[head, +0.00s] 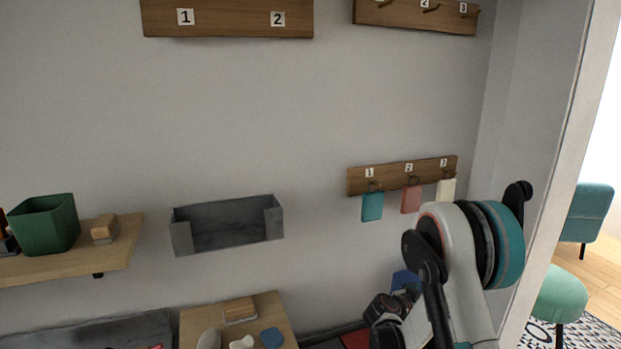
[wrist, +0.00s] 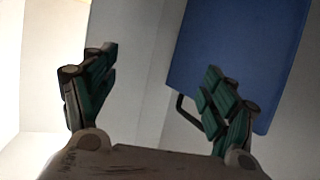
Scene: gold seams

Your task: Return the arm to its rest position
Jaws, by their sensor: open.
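My gripper (wrist: 156,62) is open in the wrist view, its two green-padded fingers spread wide with nothing between them. A flat blue panel (wrist: 240,50) with a dark bracket at its lower left is beyond the right finger. I cannot tell whether they touch. In the head view my arm is folded at the lower right, in front of the wall. My gripper's fingers are not clear there; a blue thing (head: 404,280) shows just behind my dark wrist parts.
A numbered hook rail (head: 390,177) holds teal (head: 372,206), red (head: 410,200) and cream (head: 447,189) tags above my arm. A grey wall bin (head: 226,232) and a wooden shelf (head: 110,255) with a green pot (head: 46,225) are left. A doorway opens at right.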

